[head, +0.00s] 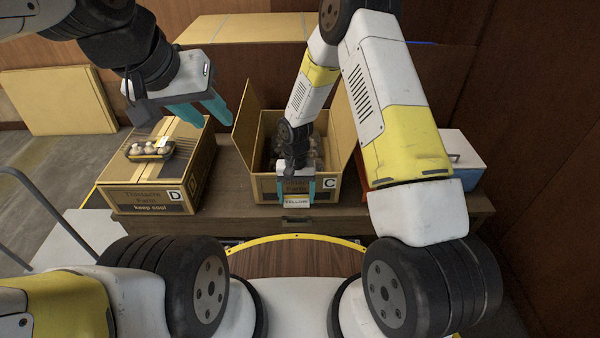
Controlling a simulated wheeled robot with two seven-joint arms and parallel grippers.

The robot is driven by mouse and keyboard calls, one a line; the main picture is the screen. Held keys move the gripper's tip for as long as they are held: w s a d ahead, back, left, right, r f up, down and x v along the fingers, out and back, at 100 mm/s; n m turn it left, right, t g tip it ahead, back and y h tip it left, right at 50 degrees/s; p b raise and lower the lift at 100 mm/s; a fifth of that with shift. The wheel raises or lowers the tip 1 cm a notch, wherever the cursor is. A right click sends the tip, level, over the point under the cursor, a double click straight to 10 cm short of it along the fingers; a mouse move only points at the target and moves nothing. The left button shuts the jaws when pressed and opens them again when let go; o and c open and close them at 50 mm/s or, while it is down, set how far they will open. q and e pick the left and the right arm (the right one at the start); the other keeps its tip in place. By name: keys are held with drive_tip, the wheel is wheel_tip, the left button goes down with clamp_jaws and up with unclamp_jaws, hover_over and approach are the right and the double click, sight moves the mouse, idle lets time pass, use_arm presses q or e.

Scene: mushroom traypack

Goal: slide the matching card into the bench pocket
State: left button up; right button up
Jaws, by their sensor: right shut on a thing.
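A small card with the word YELLOW (296,202) is in front of the open middle carton. My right gripper (296,192) points down in front of that carton and is shut on the card, one teal finger at each side. A dark slot-like fitting (297,219) is on the bench front, just below the card; I cannot tell whether it is the pocket. The card looks to be above it and apart. My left gripper (205,112) is open and empty, above the left carton.
The wooden bench (250,222) carries a closed carton marked D (145,198) with a small mushroom tray (150,152) on top. The open carton marked C (266,187) has its flaps up. A blue-and-white box (465,160) stands at right, partly behind my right arm.

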drive_tip(key=shift+f, duration=4.05)
drive_tip(key=shift+f, duration=0.2)
drive_tip(key=o, duration=1.5)
drive_tip(key=shift+w+r, duration=0.2)
drive_tip(key=shift+r, duration=1.75)
drive_tip(key=shift+w+r, duration=0.15)
drive_tip(key=shift+r, duration=1.8)
